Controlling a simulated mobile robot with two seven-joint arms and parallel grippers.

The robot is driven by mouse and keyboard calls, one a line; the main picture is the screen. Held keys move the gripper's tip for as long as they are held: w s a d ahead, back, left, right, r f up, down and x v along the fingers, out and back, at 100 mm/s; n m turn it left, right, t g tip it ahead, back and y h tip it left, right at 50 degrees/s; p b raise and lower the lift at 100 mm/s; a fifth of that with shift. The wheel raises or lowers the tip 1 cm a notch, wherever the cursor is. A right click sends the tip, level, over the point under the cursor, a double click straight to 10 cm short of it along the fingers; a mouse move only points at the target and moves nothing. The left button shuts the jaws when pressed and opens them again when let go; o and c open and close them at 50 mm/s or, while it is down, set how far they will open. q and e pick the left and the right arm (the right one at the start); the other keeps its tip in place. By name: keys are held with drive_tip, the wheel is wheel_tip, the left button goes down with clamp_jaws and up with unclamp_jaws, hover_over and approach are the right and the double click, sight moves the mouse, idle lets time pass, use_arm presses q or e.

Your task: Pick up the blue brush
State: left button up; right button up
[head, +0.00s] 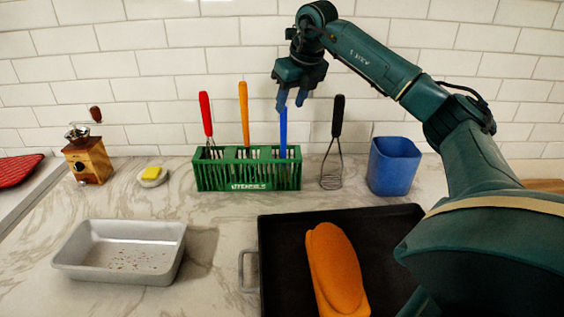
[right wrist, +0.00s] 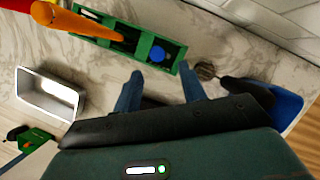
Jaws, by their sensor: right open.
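The blue brush (head: 283,128) stands upright in the green utensil holder (head: 248,186), at its right end, with its blue handle up. My right gripper (head: 290,100) is open and points down near the top of that handle, at about its height. In the right wrist view the round handle end (right wrist: 157,54) shows beyond the gap between the open blue fingers (right wrist: 161,88), with no visible contact. The brush's lower end is hidden in the holder. My left gripper is not clearly seen.
Red (head: 206,114) and orange (head: 244,114) handles stand left of the brush. A metal tray (head: 75,268) and a black pan (head: 285,240) with an orange mitt (head: 336,265) lie in front.

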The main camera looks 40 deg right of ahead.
sight(282, 121)
drive_tip(key=x, duration=0.4)
drive_tip(key=p+x, duration=0.1)
drive_tip(key=x, duration=0.3)
drive_tip(key=shift+w+r, duration=0.2)
drive_tip(key=shift+w, duration=0.2)
clamp_jaws()
